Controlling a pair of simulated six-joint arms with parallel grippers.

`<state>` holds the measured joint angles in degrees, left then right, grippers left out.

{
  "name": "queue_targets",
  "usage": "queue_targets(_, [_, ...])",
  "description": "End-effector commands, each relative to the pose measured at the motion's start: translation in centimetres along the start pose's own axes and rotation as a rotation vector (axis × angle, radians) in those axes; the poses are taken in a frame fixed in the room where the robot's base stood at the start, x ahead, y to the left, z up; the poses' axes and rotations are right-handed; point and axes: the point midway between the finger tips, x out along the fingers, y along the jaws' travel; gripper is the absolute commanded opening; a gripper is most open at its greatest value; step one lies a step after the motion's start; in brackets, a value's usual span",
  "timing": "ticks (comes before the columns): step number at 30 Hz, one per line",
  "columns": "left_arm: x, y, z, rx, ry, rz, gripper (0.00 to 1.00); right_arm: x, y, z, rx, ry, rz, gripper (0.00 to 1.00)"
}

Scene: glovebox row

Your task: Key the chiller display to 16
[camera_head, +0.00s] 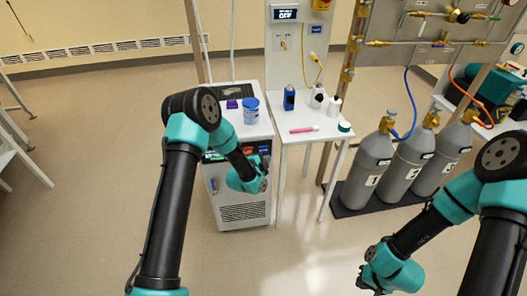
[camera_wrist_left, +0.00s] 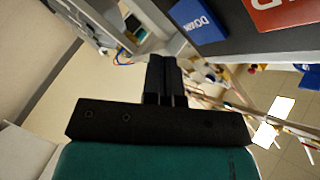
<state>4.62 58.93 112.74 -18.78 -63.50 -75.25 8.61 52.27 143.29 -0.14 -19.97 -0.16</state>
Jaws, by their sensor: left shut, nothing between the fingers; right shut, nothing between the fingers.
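The chiller (camera_head: 243,212) is the white floor unit with a front key panel, left of the small table. A red key (camera_head: 249,150) and a blue key (camera_head: 265,149) show on its panel. My left arm covers much of the panel, and I cannot read the display. In the left wrist view a blue key marked DOWN (camera_wrist_left: 197,20), a red key (camera_wrist_left: 278,14) and another blue key (camera_wrist_left: 308,75) show. My left gripper (camera_head: 266,165) is shut and empty in front of the panel, its fingertips apart from the DOWN key. My right gripper (camera_head: 370,282) is shut and empty, low at right.
A blue-labelled tub (camera_head: 251,112) and a purple item (camera_head: 232,104) stand on the chiller. The small white table (camera_head: 310,140) holds bottles and a pink marker (camera_head: 304,130). Grey gas cylinders (camera_head: 368,170) stand to the right. Open floor lies in front.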

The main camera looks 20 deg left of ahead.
Motion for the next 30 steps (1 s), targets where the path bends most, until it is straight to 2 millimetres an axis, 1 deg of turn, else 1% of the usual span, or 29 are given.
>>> queue_targets(12, [-2.0, 1.5, -1.5, 0.0, 0.0, 0.001, 0.0, 0.0, 0.0, 0.0, 0.0, 0.0, 0.0, 0.0])
queue_targets(30, [-2.1, 1.5, -1.5, 0.001, 0.0, 0.001, 0.0, 0.0, 0.0, 0.0, 0.0, 0.0, 0.0, 0.0])
